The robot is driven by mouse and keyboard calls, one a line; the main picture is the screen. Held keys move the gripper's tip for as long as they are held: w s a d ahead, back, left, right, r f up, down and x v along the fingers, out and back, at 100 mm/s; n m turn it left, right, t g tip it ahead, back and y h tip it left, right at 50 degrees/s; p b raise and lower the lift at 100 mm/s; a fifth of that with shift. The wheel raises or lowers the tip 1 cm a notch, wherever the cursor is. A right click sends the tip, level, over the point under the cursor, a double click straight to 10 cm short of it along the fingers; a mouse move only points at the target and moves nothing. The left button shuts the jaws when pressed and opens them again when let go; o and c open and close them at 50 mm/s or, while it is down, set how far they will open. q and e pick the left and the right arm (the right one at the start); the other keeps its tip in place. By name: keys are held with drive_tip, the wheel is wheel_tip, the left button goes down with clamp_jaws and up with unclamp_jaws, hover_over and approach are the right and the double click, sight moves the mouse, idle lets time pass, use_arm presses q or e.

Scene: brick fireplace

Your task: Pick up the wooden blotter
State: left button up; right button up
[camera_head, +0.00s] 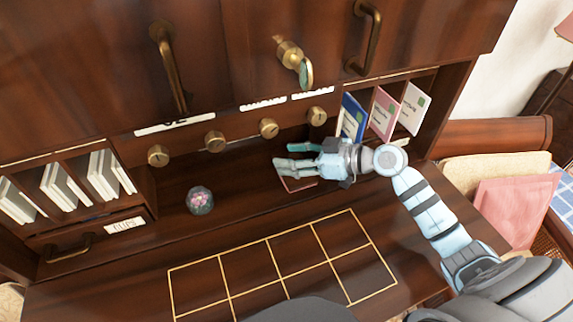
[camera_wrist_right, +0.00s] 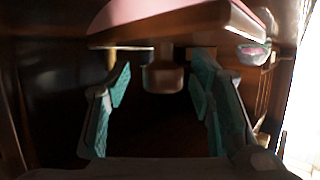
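The wooden blotter (camera_head: 298,184) lies on the desk at the back, below the fingers of my right gripper (camera_head: 286,155), which hide much of it. In the right wrist view the blotter's pale pink curved part (camera_wrist_right: 165,22) fills the top of the picture. A brown knob (camera_wrist_right: 163,79) on it shows between the two teal fingers of the right gripper (camera_wrist_right: 160,85). The fingers are apart, with a visible gap on either side of the knob. My left gripper is not in view.
A glass paperweight (camera_head: 200,200) stands left of the blotter. Brass knobs (camera_head: 269,128) line the panel behind. Cards (camera_head: 383,112) stand in slots at the right, white ones (camera_head: 66,185) at the left. The gold grid (camera_head: 283,262) on the desk is empty.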

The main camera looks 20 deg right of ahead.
drive_tip(key=shift+s+d+r, duration=0.15)
drive_tip(key=shift+s, duration=0.2)
drive_tip(key=c, duration=1)
clamp_jaws()
drive_tip(key=shift+w, duration=0.1)
